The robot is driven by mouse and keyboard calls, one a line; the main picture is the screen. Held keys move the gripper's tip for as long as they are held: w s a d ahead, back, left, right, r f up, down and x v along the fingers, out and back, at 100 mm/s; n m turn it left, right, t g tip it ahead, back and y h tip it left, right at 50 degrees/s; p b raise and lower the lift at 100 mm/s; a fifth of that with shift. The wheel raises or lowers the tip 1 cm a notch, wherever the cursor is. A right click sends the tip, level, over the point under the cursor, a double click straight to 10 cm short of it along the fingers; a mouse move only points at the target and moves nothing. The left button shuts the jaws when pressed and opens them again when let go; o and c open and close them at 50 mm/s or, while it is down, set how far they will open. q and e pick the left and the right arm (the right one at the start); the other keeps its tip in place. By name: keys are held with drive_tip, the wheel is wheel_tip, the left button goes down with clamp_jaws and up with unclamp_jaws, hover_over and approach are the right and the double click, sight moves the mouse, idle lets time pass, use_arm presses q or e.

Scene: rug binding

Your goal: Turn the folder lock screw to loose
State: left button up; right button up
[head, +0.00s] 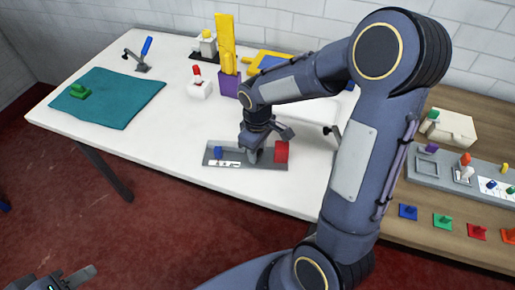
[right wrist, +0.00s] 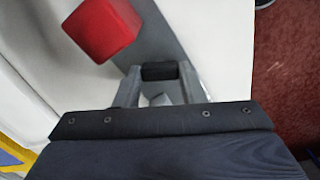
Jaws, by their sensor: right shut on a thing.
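The grey folder plate (head: 212,152) lies near the front of the white table. It carries a small blue piece (head: 218,152), a white scale strip (head: 224,163) and a red block (head: 282,152), which also shows in the right wrist view (right wrist: 104,28). My right gripper (head: 253,155) points down at the plate, between the blue piece and the red block. In the right wrist view its fingers (right wrist: 159,82) are shut on a black knob (right wrist: 159,71), apparently the folder lock screw. Its turn position cannot be read. My left gripper (head: 75,280) is at the bottom left edge, partly cut off, away from the table.
A blue-handled tool (head: 145,50), a red-knobbed white block (head: 199,88) and a purple holder (head: 229,84) stand behind. A wooden table (head: 430,235) with coloured pieces is at right. My right arm hides part of the tables.

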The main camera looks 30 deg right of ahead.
idle(0.4)
drive_tip(key=o, duration=0.7)
drive_tip(key=shift+r, duration=0.1)
drive_tip(key=shift+r, duration=3.85)
drive_tip(key=shift+c, duration=0.3)
